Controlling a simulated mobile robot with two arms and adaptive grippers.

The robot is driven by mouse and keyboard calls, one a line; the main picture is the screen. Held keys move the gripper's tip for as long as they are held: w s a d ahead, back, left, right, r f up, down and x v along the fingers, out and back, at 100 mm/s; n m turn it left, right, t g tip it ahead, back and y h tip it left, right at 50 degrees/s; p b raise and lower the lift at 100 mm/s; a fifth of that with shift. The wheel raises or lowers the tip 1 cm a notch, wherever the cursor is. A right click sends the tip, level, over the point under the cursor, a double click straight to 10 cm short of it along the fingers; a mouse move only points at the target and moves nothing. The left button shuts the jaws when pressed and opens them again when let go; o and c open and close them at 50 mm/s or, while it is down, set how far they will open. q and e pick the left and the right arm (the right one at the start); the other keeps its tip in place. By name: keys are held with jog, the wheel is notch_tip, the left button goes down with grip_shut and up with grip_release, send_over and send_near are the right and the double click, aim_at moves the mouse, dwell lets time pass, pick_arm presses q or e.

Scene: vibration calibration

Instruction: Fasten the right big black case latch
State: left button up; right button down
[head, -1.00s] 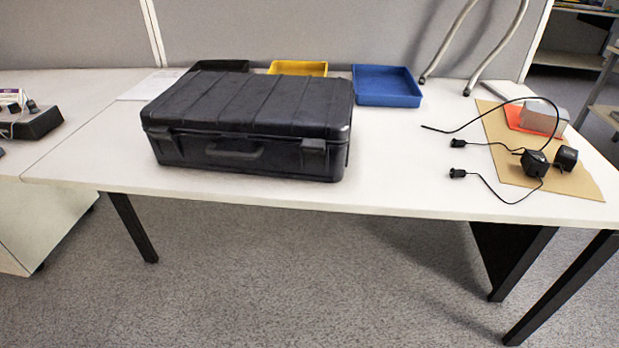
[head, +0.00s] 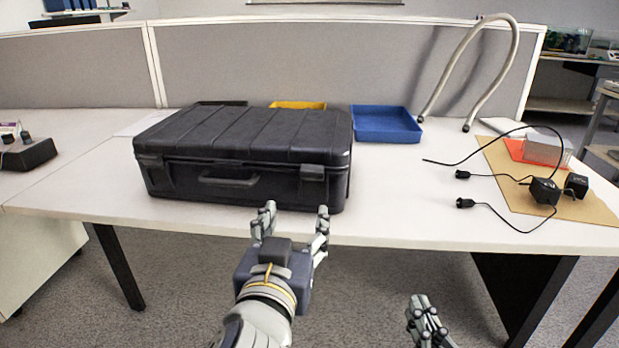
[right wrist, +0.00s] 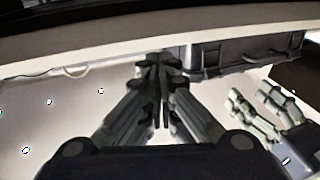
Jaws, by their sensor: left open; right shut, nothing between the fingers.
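The big black case (head: 240,150) lies closed on the white table, its handle (head: 228,181) facing me. Its right latch (head: 312,173) is a dark tab on the front, just under the lid edge; I cannot tell whether it is fastened. The left latch (head: 150,163) is at the other end. My left gripper (head: 295,214) is open and empty, in front of the case, below and left of the right latch in the picture. My right gripper (head: 420,303) is low, right of the left one, apart from the case. In the right wrist view its fingers (right wrist: 154,62) are closed together, empty.
Behind the case are a yellow tray (head: 298,105), a blue tray (head: 386,126) and a dark tray. At the right, black adapters (head: 545,190) with cables lie on a brown board (head: 500,160). The table's front edge lies before the grippers.

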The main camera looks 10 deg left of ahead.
aim_at(311, 171)
pick_arm(q)
jog(key=shift+t, duration=0.4)
jog(key=w, duration=0.3)
jog(key=w+r+b, duration=0.1)
jog(key=w, duration=0.2)
jog(key=w+d+r, duration=0.1)
jog(key=w, duration=0.2)
jog(key=shift+r+b, duration=0.2)
jog(key=shift+b, duration=0.2)
jog(key=shift+w, duration=0.8)
pick_arm(e)
jog(key=s+r+t+y, duration=0.2)
jog(key=s+r+t, duration=0.2)
jog(key=r, duration=0.6)
jog(key=shift+a+r+t, duration=0.15)
jog(key=shift+r+t, duration=0.1)
jog(key=shift+t, duration=0.95)
pick_arm(q)
jog(key=c, duration=1.1)
